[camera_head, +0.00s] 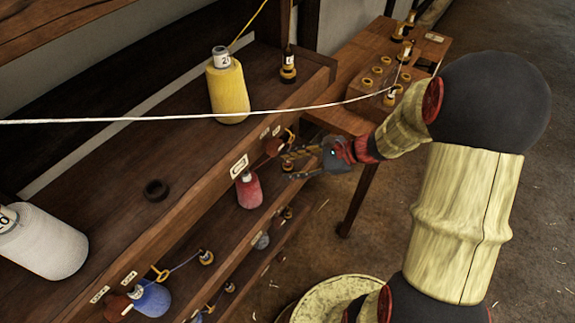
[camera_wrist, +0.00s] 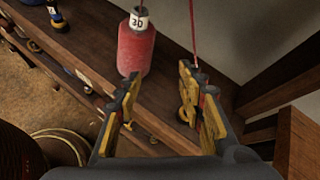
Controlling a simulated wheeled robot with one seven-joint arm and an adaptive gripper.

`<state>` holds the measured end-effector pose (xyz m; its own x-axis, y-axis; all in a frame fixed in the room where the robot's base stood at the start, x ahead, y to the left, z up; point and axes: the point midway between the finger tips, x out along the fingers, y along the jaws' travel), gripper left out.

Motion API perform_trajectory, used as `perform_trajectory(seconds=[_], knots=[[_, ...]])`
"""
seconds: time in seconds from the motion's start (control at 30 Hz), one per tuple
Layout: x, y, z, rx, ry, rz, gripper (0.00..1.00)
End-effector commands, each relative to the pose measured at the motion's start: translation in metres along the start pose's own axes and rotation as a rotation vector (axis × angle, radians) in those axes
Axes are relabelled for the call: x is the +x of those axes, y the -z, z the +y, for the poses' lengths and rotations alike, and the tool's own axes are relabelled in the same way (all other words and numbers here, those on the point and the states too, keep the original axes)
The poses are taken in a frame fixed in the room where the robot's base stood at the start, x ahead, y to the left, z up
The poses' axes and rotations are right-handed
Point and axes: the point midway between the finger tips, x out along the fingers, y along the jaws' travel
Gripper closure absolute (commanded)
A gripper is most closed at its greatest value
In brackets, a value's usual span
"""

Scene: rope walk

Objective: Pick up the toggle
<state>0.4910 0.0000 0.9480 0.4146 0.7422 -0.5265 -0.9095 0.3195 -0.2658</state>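My gripper (camera_head: 288,165) is at the front edge of the wooden shelf unit, near the red cone. In the wrist view my gripper (camera_wrist: 160,84) is open, its two fingers well apart. I cannot surely tell which small piece is the toggle. A small brass-coloured piece (camera_wrist: 184,112) shows between the fingers, close to the right one and partly hidden by it. In the head view a brass piece (camera_head: 290,135) shows just above my fingertips. The red cone (camera_wrist: 136,45), marked 30, stands beyond the fingers; it also shows in the head view (camera_head: 249,190).
A blue cone (camera_head: 151,299) is on a lower shelf. A pale rope (camera_head: 200,116) crosses the head view. A wooden bench (camera_head: 350,60) with several bobbins stands behind.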

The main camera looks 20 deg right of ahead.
Motion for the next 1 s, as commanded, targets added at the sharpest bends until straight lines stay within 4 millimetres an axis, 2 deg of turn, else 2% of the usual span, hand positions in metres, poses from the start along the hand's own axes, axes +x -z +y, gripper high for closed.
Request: perform_trajectory(seconds=[0.03,0.1,0.2,0.3,0.4,0.67,0.9,1.0], knots=[[0.002,0.023,-0.010,0.109,0.054,-0.029,0.61],[0.003,0.048,-0.023,0.233,0.128,-0.062,0.61],[0.002,0.075,-0.036,0.355,0.207,-0.097,0.61],[0.001,0.091,-0.042,0.423,0.252,-0.115,0.61],[0.006,0.097,-0.046,0.446,0.268,-0.122,0.61],[0.032,0.096,-0.052,0.444,0.267,-0.122,0.61],[0.066,0.094,-0.058,0.443,0.265,-0.122,0.61],[0.074,0.093,-0.062,0.444,0.267,-0.121,0.61]])
